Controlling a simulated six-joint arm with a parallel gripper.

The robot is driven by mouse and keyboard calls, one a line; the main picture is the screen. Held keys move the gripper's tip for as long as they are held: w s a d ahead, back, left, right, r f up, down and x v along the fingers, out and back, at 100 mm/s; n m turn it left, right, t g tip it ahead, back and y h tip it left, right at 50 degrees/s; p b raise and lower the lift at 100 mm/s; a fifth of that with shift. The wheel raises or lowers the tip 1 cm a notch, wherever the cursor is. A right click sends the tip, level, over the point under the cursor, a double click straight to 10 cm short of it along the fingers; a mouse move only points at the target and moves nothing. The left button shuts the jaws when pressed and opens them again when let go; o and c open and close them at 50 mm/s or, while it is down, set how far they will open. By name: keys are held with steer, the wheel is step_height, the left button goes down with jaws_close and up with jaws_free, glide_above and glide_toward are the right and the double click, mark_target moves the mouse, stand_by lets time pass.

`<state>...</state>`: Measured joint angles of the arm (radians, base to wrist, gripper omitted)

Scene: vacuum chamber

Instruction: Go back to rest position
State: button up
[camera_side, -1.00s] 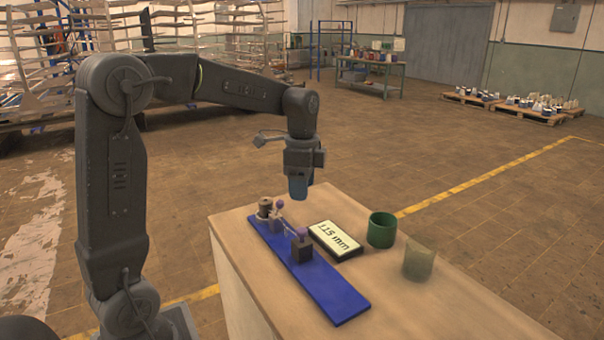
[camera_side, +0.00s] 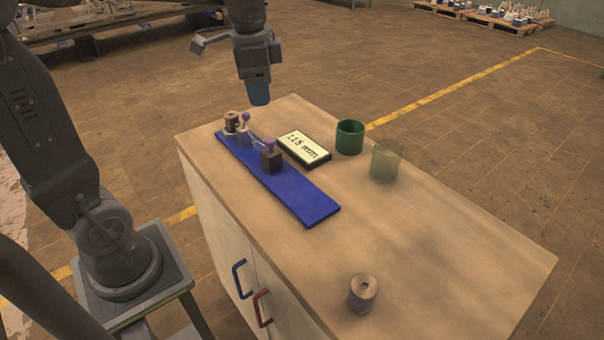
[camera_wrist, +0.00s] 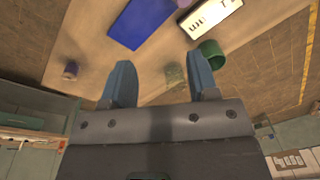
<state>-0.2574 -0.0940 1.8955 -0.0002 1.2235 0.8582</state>
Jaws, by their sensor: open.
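My gripper (camera_side: 259,95) hangs above the far end of the wooden cabinet top, apart from everything on it. In the wrist view my gripper (camera_wrist: 162,85) shows its two blue fingers spread wide with nothing between them. Below it in the side view lies a blue base plate (camera_side: 295,196). The plate carries a small assembly of dark, light and purple parts (camera_side: 269,158) and a spool-like piece (camera_side: 231,122) at its far end.
A display reading 115 mm (camera_side: 305,149), a green cup (camera_side: 350,137) and a translucent cup (camera_side: 385,161) stand right of the plate. A spool-like cylinder (camera_side: 363,294) stands near the front. The right part of the wooden top (camera_side: 460,250) is clear.

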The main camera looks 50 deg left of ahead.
steer(key=s+d+f+n+t, duration=0.3)
steer(key=s+d+n, duration=0.3)
steer(key=s, duration=0.7)
steer(key=d+t, duration=0.1)
steer(key=d, duration=0.1)
steer(key=shift+s+d+f+n, duration=0.15)
steer(key=shift+s+d+n, duration=0.05)
steer(key=shift+d+n, duration=0.2)
